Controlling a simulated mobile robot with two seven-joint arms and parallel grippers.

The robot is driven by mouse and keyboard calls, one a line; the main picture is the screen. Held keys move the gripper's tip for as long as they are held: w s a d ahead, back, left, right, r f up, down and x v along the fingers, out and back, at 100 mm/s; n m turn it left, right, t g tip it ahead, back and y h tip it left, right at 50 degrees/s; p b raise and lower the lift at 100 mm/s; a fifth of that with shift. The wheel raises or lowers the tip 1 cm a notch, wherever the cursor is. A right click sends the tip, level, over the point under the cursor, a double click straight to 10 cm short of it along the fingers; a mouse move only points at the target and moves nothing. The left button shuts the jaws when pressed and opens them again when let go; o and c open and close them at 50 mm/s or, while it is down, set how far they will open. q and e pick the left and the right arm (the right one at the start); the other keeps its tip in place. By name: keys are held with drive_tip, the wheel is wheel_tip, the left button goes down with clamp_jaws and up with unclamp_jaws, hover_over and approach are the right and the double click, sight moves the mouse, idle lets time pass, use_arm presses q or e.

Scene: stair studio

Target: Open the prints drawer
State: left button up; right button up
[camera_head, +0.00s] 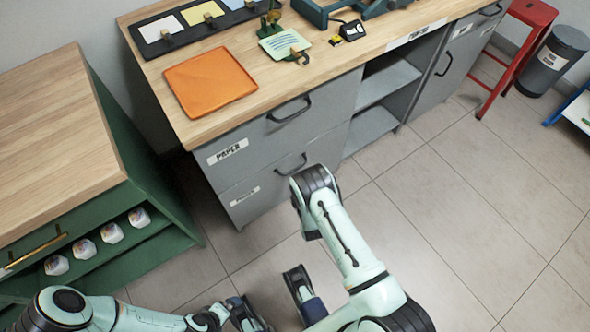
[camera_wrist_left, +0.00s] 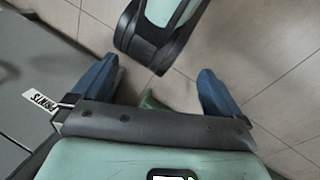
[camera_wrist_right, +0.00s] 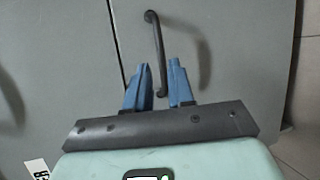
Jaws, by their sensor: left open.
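The grey cabinet has an upper drawer labelled PAPER (camera_head: 228,151) and a lower drawer (camera_head: 260,185) below it. The lower drawer's dark bar handle (camera_head: 292,164) shows in the head view. Both drawers look closed. In the right wrist view my right gripper (camera_wrist_right: 157,63) has its blue fingers on either side of a bar handle (camera_wrist_right: 155,35), with a narrow gap; contact is unclear. My left gripper (camera_wrist_left: 160,65) has widely spread, empty fingers near the cabinet's lower left side.
An orange tray (camera_head: 210,82) lies on the wooden top. A green cabinet (camera_head: 150,170) with several small pots stands at the left. A red stool (camera_head: 510,50) and a grey bin (camera_head: 553,60) stand at the far right. Tiled floor (camera_head: 450,190) right of my arm is clear.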

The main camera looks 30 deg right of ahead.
sight(297, 168)
drive_tip(key=b+x, duration=0.1)
drive_tip(key=x, duration=0.6)
drive_tip(key=shift+b, duration=0.35)
use_arm(q)
drive_tip(key=shift+t+y, duration=0.3)
drive_tip(key=shift+t, duration=0.2)
drive_tip(key=w, duration=0.1)
drive_tip(key=w+a+f, duration=0.1)
drive_tip(key=w+f, duration=0.1)
drive_tip(key=shift+w+a+f, duration=0.1)
drive_tip(key=shift+a+f, duration=0.1)
drive_tip(key=shift+a, duration=0.1)
use_arm(e)
clamp_jaws()
